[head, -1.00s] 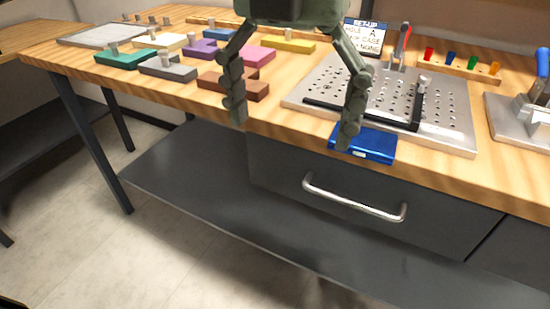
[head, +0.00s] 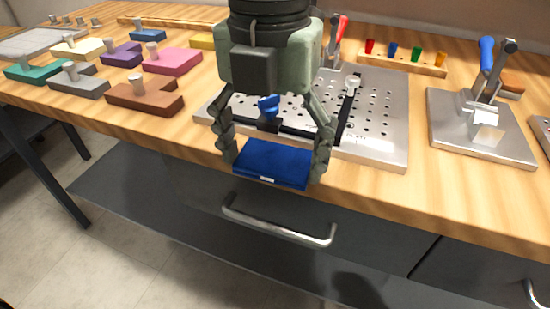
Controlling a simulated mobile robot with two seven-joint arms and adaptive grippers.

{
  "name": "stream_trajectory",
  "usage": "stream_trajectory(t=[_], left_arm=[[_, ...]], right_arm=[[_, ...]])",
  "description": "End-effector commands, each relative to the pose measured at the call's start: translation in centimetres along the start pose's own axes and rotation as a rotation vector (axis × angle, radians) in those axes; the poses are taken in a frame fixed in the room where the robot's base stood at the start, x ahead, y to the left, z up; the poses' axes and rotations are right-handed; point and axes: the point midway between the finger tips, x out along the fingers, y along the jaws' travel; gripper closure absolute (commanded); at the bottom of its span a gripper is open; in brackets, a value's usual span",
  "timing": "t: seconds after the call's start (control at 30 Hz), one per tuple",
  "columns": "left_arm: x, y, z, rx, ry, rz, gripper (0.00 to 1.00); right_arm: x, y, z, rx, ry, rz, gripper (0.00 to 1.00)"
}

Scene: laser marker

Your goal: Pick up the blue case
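The blue case (head: 274,166) is a flat blue box at the table's front edge, in front of the perforated metal plate. My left gripper (head: 274,168) comes down over it from above. Its two fingers stand on the left and right sides of the case and appear to press against both. The case looks level and low, by the table edge; I cannot tell whether it is clear of the wood. My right gripper is not in view.
The perforated plate (head: 384,130) lies just behind the case, with a blue knob (head: 268,105) on it. A toggle clamp (head: 483,122) stands to the right. A brown block (head: 146,96) and other coloured blocks are at left. A drawer handle (head: 278,224) is below.

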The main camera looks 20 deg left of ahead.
Motion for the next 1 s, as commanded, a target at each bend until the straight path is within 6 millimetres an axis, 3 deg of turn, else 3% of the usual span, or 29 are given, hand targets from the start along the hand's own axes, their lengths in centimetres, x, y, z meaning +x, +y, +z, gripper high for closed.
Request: stream_trajectory(t=[0.03,0.2,0.57,0.8,1.0], left_arm=[[0.0,0.0,0.0,0.000,0.000,0.001,0.30],[0.0,0.0,0.0,0.000,0.000,0.001,0.48],[-0.7,0.0,0.0,0.000,-0.001,0.001,0.48],[-4.4,-0.1,0.0,0.001,-0.002,-0.002,0.48],[-6.8,4.4,-1.6,-0.004,-0.003,-0.003,0.48]], right_arm=[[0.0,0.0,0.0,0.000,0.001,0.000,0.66],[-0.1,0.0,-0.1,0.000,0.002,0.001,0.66],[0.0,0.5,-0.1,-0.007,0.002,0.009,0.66],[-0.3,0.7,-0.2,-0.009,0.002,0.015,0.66],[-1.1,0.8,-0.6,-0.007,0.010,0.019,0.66]])
